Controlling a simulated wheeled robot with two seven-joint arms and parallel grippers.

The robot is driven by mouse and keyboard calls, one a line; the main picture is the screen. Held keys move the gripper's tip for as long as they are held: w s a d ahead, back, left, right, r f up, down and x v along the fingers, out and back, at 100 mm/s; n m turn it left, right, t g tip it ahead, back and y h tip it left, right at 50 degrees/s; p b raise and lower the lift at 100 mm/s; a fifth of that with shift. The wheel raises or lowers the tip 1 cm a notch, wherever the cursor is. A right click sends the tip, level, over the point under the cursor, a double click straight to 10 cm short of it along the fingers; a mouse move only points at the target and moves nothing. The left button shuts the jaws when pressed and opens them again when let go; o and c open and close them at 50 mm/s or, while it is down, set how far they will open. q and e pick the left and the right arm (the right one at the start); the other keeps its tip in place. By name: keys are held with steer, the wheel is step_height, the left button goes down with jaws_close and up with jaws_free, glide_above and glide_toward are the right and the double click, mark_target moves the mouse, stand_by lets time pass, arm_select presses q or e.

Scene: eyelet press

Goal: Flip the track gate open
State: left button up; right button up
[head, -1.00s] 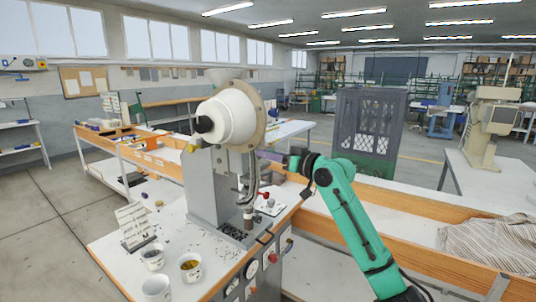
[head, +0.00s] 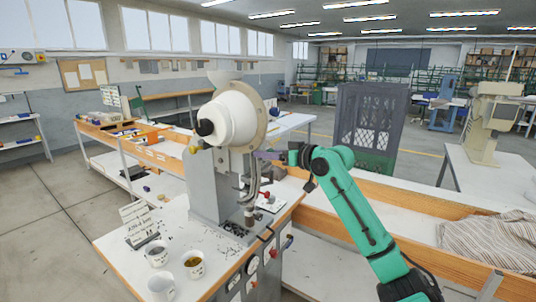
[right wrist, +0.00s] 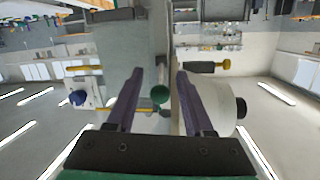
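The eyelet press (head: 205,185) stands on the white bench with a large white round housing (head: 233,118) at its top. My right gripper (head: 268,155) reaches in from the right beside the press's upper column. In the right wrist view, its two dark purple fingers (right wrist: 158,75) are apart, with a small green round knob (right wrist: 160,94) showing between them. I cannot tell whether the fingers touch the knob. The track gate cannot be made out for certain; whether the green knob belongs to it is unclear. My left gripper is not in view.
A red-knobbed lever (head: 265,194) sits low on the press's right side. Cups (head: 194,264) and a printed card stand (head: 139,224) are on the front of the bench. A dark crate (head: 366,130) stands behind my right arm. A striped cloth (head: 490,240) lies at right.

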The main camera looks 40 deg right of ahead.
steer(key=shift+s, duration=0.1)
steer(key=shift+s+d+b, duration=0.1)
steer(key=shift+s+b, duration=0.1)
steer(key=shift+b, duration=0.15)
steer(key=b+v, duration=0.6)
steer(key=v, duration=0.8)
